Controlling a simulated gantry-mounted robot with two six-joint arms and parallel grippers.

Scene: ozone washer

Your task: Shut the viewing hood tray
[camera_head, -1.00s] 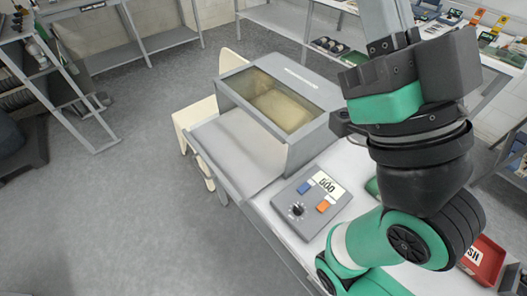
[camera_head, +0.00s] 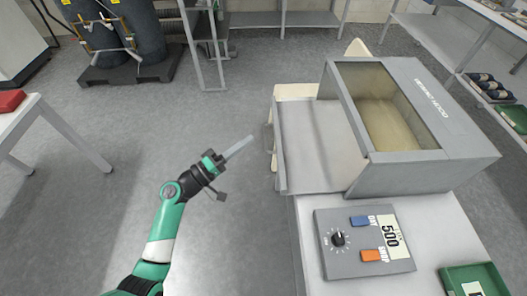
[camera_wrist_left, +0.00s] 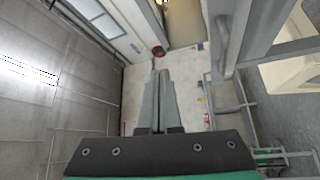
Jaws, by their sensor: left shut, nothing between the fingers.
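The viewing hood (camera_head: 455,150) is a grey box with a sloped, yellowish window, at the right of the head view. Its flat grey tray (camera_head: 308,140) sticks out of the hood's left side, so it stands open. My left gripper (camera_head: 251,139) is shut and empty, to the left of the tray and apart from it in the picture. In the left wrist view its two fingers (camera_wrist_left: 158,75) lie together. A grey structure with a bar (camera_wrist_left: 222,40) shows to their right; I cannot tell for sure if it is the tray. My right gripper is out of view.
A control box (camera_head: 363,243) with a knob and blue and orange buttons sits on the bench in front of the hood. A green tray (camera_head: 452,281) is at the lower right. A cream chair (camera_head: 296,91) stands behind the hood tray.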

